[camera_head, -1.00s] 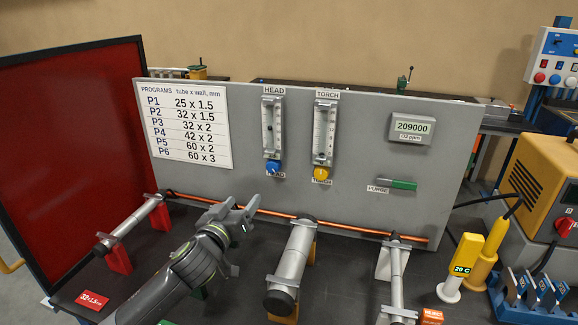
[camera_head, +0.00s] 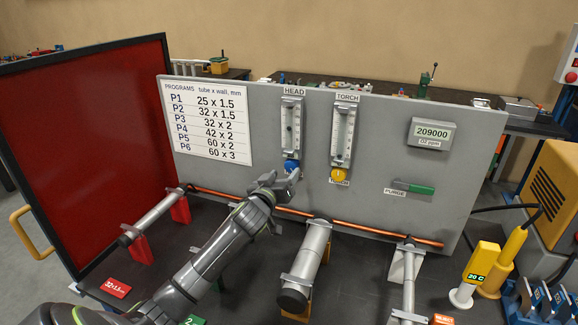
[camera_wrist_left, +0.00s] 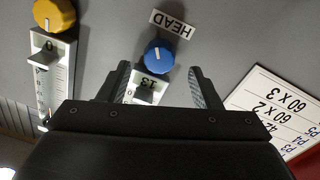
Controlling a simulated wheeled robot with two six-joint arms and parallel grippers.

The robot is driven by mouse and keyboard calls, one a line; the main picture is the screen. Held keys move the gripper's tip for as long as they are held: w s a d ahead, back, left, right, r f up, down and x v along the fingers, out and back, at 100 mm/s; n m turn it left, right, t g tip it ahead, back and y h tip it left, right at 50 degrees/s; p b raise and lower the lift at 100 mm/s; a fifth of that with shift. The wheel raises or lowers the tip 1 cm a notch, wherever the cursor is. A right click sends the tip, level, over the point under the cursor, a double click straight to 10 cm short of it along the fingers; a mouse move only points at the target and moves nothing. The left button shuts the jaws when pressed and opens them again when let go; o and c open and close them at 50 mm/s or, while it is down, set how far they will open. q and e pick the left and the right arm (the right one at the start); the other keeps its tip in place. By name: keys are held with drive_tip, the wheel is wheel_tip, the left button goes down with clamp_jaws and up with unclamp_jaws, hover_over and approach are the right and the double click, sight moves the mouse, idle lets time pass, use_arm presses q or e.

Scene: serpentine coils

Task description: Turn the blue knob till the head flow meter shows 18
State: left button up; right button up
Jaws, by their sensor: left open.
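The blue knob (camera_head: 291,165) sits on the grey panel below the head flow meter (camera_head: 291,125), a clear tube with a scale. My left gripper (camera_head: 281,182) is at the panel, just below and in front of the knob. In the left wrist view the gripper (camera_wrist_left: 160,75) is open, with the blue knob (camera_wrist_left: 158,57) between and slightly beyond its fingertips, apart from both. The knob's white mark shows. My right gripper is not in view.
The torch flow meter (camera_head: 343,133) with its yellow knob (camera_head: 338,175) is close on the right. A copper tube (camera_head: 330,221) runs low along the panel. A program chart (camera_head: 208,121) is at left. A red screen (camera_head: 85,150) stands further left.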

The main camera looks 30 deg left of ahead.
sight(290, 167)
use_arm(q)
drive_tip(key=shift+w+a+p, duration=0.25)
drive_tip(key=shift+w, duration=0.85)
drive_tip(key=shift+w+a+p, duration=0.2)
drive_tip(key=shift+w, duration=0.9)
drive_tip(key=shift+c, duration=0.2)
drive_tip(key=c, duration=0.9)
